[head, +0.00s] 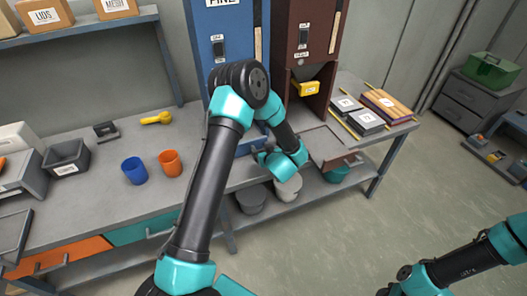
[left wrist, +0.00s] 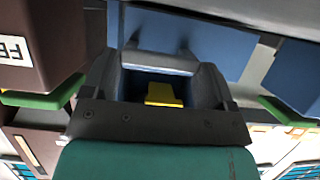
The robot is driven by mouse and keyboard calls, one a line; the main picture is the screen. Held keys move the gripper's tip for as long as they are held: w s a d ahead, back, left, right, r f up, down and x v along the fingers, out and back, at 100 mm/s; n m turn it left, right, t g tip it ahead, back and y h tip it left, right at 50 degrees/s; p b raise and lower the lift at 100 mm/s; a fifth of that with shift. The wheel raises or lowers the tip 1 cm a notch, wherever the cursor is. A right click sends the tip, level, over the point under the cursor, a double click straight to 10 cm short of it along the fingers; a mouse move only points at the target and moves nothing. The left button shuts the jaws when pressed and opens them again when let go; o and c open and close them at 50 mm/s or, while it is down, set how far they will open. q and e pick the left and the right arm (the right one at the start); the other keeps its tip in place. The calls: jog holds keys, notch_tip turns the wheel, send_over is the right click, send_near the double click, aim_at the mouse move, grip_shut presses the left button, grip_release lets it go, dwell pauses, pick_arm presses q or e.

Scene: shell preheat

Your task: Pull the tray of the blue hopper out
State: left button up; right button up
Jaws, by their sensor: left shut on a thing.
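The blue hopper (head: 221,32) stands on the bench at the back, partly covered by my left arm. Its blue tray (head: 247,146) shows low at its front, mostly hidden behind my left wrist. My left gripper (head: 264,152) is at the front of this tray. In the left wrist view the gripper (left wrist: 162,70) is shut on a blue part that looks like the tray's handle, and the blue tray (left wrist: 200,35) lies just beyond it. A yellow piece (left wrist: 163,95) shows between the fingers. My right gripper is outside the views; only part of that arm shows at lower right.
A brown hopper (head: 302,35) with a yellow gate (head: 307,88) and its own tray (head: 328,146) stands just to the right. A blue cup (head: 134,171), an orange cup (head: 170,163) and a yellow scoop (head: 156,118) are on the bench to the left. Boxes lie at far right.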

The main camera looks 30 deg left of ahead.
pick_arm(q)
jog(key=s+d, duration=1.3)
jog(key=d, duration=0.4)
jog(key=shift+s+d, duration=0.3)
jog(key=o, duration=1.2)
jog(key=shift+d, duration=0.1)
jog(key=v, duration=1.7)
jog(key=shift+r, duration=0.2)
jog(key=shift+f, duration=0.1)
